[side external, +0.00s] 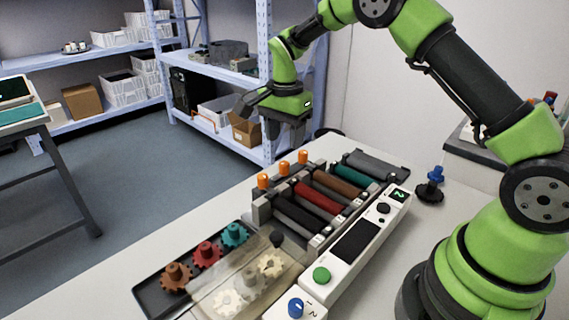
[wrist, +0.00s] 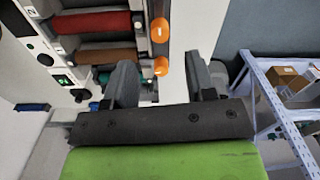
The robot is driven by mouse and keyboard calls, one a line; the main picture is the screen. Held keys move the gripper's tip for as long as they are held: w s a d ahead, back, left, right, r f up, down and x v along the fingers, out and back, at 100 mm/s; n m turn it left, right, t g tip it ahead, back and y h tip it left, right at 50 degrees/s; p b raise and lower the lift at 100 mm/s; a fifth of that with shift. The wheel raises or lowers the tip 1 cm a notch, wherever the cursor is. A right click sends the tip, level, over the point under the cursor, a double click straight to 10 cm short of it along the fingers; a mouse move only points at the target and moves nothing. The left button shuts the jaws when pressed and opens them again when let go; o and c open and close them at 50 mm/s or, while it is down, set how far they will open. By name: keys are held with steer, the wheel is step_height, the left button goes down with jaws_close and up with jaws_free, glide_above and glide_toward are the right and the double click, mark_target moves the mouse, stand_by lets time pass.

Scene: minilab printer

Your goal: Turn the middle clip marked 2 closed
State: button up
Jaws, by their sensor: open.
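Three orange clips stand in a row along the far-left edge of the roller unit in the side view. The middle clip (side external: 283,168) stands between the front clip (side external: 263,180) and the rear clip (side external: 303,157). In the wrist view, an orange clip level with the red roller (wrist: 160,30) looks like the middle one. Another orange clip (wrist: 161,66) sits closer to my fingers. The numbers on the clips are too small to read. My gripper (side external: 287,128) is open and empty, above and behind the clips, pointing down. Its two fingers also show in the wrist view (wrist: 165,85).
Black, red (side external: 318,198), brown and teal rollers lie beside the clips. A white control panel (side external: 355,240) runs along the right. A gear tray (side external: 150,292) is at the front left. A blue-knobbed stand (side external: 432,184) is right of the unit. Shelving stands behind.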

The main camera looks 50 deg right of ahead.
mark_target(284, 163)
step_height(284, 163, down, 7)
steer(key=shift+f, duration=0.2)
steer(key=c, duration=0.9)
